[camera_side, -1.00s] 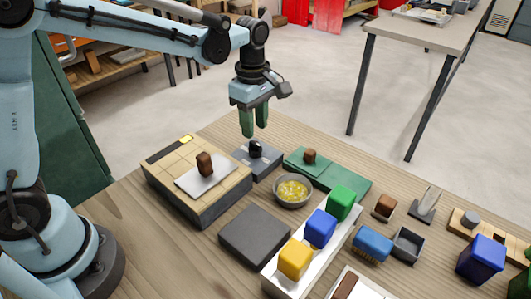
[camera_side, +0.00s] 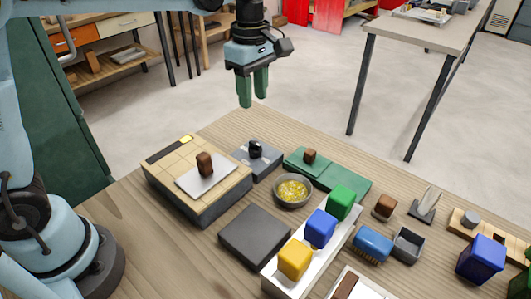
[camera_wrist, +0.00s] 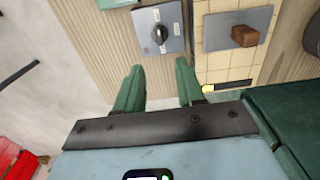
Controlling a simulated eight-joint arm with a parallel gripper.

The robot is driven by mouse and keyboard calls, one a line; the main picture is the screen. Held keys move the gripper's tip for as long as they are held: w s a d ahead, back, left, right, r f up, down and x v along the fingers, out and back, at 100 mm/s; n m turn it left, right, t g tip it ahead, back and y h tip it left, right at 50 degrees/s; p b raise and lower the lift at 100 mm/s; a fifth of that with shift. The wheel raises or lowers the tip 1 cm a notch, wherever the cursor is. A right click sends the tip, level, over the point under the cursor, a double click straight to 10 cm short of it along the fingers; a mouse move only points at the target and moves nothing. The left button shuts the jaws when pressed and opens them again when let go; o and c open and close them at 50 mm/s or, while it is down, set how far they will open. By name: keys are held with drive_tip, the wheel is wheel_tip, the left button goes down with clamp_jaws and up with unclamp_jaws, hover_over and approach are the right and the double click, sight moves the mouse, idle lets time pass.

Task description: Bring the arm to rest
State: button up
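My gripper (camera_side: 254,88) hangs in the air above the back edge of the table, fingers pointing down. Its green fingers are apart with nothing between them, as the wrist view also shows (camera_wrist: 158,88). Below it on the table is a grey box with a black knob (camera_side: 255,149); the gripper is clear of it. The box also shows in the wrist view (camera_wrist: 172,16), beyond the fingers. The upper part of my arm is outside the side view.
A tiled block (camera_side: 219,194) carries a plate with a brown piece (camera_side: 205,164). A bowl of yellow bits (camera_side: 293,191), a white tray (camera_side: 275,282) with yellow, blue and green blocks, and a dark slab (camera_side: 255,236) stand nearer. The air around my gripper is free.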

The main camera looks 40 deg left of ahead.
drive_tip(key=s+a+f+m+t, duration=0.1)
drive_tip(key=s+a+m+t, duration=0.1)
drive_tip(key=s+m, duration=0.4)
drive_tip(key=s+a+f+m+t, duration=0.2)
drive_tip(key=s+m+t, duration=0.3)
drive_tip(key=m, duration=0.7)
drive_tip(key=shift+s+a+f, duration=0.3)
drive_tip(key=shift+s+a, duration=0.2)
drive_tip(key=shift+s, duration=0.75)
